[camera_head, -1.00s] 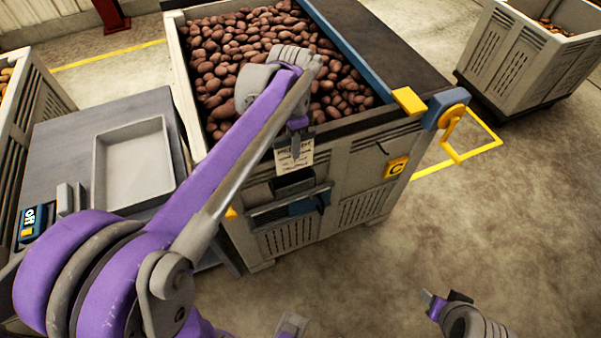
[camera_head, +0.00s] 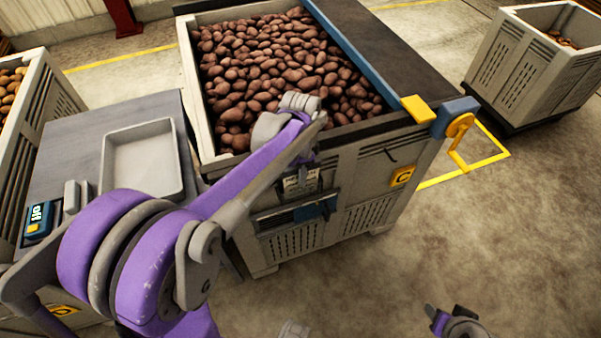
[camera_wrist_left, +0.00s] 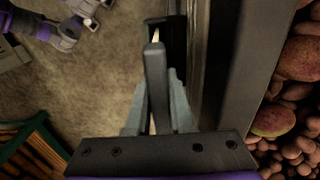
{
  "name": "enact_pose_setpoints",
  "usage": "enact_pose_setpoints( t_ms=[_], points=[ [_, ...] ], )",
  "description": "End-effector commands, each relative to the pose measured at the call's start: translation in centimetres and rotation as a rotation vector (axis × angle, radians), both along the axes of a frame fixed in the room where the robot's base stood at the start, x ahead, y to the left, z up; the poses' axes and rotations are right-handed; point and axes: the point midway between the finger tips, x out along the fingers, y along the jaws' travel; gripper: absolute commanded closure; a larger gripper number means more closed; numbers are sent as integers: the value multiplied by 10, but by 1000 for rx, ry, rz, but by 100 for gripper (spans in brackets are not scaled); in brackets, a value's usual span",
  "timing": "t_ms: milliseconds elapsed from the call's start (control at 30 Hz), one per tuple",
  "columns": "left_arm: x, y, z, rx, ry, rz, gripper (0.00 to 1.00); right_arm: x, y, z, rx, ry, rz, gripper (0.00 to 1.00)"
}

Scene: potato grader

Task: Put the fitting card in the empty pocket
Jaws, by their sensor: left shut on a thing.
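My left gripper (camera_head: 303,166) is shut on a white printed card (camera_head: 299,183) and holds it upright at the front wall of the potato crate (camera_head: 350,178), just below its rim. The card hangs in front of a dark holder (camera_head: 272,191) on that wall and hides part of it. In the left wrist view the gripper (camera_wrist_left: 155,60) points at a dark slot-like piece (camera_wrist_left: 178,38) beside the crate wall. The card shows there only as a thin pale edge, so I cannot tell whether it is inside. My right gripper (camera_head: 440,319) is at the bottom right, away from the crate.
The crate is full of potatoes and has a yellow C label (camera_head: 402,176). A grey table (camera_head: 75,150) with an empty tray (camera_head: 142,160) stands at left. Another crate (camera_head: 530,75) stands at right. The floor in front is clear.

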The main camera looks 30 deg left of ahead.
Motion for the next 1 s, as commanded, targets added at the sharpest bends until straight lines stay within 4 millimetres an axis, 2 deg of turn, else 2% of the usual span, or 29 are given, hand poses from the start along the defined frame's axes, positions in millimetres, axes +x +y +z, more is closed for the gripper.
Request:
enact_pose_setpoints(
  t_ms=[33,67,200,500,633,767,1000],
  points=[
    [0,0,-3,0,0,0,100,-1,0,-2,0,1,0,50],
    [0,0,-3,0,0,0,76,-1,0,-2,0,1,0,50],
    [0,0,-2,0,0,0,51,0,0,-2,0,1,0,50],
    [0,0,-1,0,0,0,50,0,0,-1,0,0,0,50],
    [0,0,9,0,0,0,50,0,0,2,0,-1,0,50],
    [0,0,32,0,0,1,50,1,0,5,0,-2,0,50],
    [0,0,85,0,0,1,50,2,0,10,0,-5,0,50]
  ],
)
